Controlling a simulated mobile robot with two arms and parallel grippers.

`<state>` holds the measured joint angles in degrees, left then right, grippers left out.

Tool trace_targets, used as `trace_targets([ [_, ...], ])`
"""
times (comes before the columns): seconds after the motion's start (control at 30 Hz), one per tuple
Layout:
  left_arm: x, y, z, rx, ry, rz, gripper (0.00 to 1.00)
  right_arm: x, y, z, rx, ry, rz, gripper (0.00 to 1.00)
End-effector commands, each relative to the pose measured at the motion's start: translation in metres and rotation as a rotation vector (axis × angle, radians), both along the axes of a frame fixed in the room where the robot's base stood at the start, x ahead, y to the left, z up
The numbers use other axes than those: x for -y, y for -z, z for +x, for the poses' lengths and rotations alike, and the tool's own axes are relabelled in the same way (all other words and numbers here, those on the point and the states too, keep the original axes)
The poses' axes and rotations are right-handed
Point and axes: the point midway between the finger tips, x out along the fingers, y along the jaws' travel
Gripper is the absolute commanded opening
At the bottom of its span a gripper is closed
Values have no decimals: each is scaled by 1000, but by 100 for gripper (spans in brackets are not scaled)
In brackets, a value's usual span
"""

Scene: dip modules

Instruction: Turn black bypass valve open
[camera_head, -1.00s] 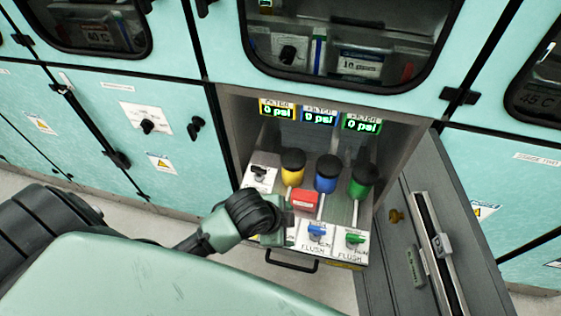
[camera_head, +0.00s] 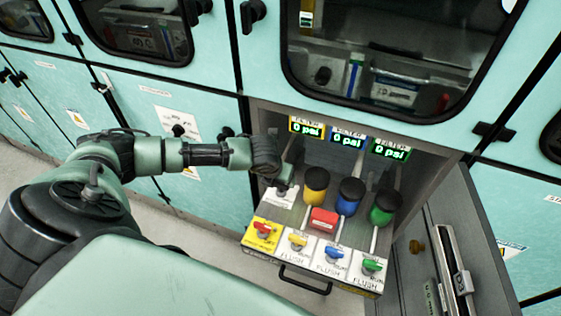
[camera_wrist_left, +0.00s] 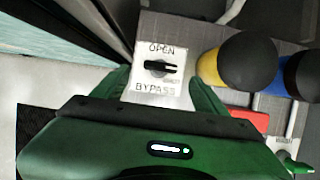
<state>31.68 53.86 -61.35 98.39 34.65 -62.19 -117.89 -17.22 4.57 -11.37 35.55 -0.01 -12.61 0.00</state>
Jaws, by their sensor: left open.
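The black bypass valve (camera_wrist_left: 158,67) is a small knob on a white plate marked OPEN above it and BYPASS below it in the left wrist view. Its handle lies sideways across the plate. In the head view the white plate (camera_head: 284,198) sits at the left of the open cabinet bay, and my gripper partly hides it. My left gripper (camera_head: 281,180) is over the plate, open and empty. In the wrist view its green fingers stand on either side of the plate, apart from the knob. My right gripper is in neither view.
Yellow (camera_head: 315,187), blue (camera_head: 350,196) and green (camera_head: 384,208) black-topped canisters stand right of the plate, with a red block (camera_head: 323,219) before them. Several coloured flush valves line the front. The bay's left wall is close to my gripper. An open door (camera_head: 440,255) stands right.

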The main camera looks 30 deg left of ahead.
Motion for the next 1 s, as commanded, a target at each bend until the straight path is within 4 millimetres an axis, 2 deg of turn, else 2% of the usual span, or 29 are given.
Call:
trace_targets([
  [0.2,-2,34,12,-3,-3,-1,73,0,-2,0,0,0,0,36],
  [0.33,-3,47,18,-2,-2,-1,73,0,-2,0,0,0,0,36],
  [0.5,-4,55,21,0,-2,-1,73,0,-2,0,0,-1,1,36],
  [0.73,-4,55,21,0,-1,-1,73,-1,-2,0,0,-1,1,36],
  [0.77,-4,55,21,0,-1,-2,67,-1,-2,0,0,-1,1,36],
  [0.97,-4,55,21,0,-2,-1,12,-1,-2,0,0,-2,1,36],
  [1.0,-4,55,21,0,-2,-1,10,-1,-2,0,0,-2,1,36],
])
